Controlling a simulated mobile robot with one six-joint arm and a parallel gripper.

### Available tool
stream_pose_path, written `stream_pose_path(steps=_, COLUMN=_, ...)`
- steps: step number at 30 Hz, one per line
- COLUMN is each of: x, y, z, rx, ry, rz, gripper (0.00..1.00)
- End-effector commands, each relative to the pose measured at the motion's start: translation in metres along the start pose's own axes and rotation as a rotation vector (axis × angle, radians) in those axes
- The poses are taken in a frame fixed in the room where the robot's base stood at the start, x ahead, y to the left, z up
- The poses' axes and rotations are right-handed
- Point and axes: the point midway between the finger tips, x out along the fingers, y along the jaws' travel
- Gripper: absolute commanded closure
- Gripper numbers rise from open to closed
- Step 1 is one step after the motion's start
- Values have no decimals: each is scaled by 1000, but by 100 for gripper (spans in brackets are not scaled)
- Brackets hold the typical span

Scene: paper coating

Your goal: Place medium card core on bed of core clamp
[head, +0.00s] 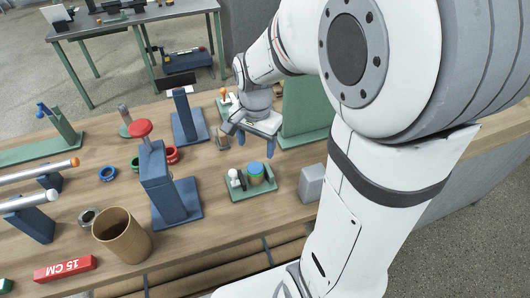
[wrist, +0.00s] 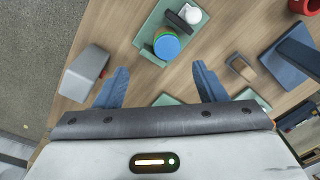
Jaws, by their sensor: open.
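My gripper (head: 249,139) has blue fingers and is open and empty. In the head view it hangs above the table's far side, behind a small green plate (head: 238,194). The plate bears a short round piece with a blue top (head: 256,169) and a white knob (head: 235,178). In the wrist view the blue-topped piece (wrist: 166,46) lies beyond the open fingertips (wrist: 160,70), between their lines. A brown hollow card tube (head: 122,237) stands upright at the front left. A blue post with a red knob (head: 140,129) looks clamp-like. I cannot tell which piece is the core clamp.
A grey block (head: 311,183) stands right of the green plate. A second blue stand (head: 187,118) is at the back.

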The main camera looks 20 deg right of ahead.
Motion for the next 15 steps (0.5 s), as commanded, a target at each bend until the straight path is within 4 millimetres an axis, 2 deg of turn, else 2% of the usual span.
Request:
stream_pose_path(steps=1, x=-15, y=10, z=8, rx=-83, ry=22, rz=-23, gripper=36)
stream_pose_path(steps=6, x=-48, y=45, z=37, rx=-417, ry=97, rz=-72, gripper=36)
stream_pose_path(steps=12, x=-66, y=76, z=63, rx=-720, ry=176, rz=-92, gripper=36)
stream_pose_path(steps=15, x=-68, y=84, z=70, rx=-801, ry=198, rz=-93, gripper=36)
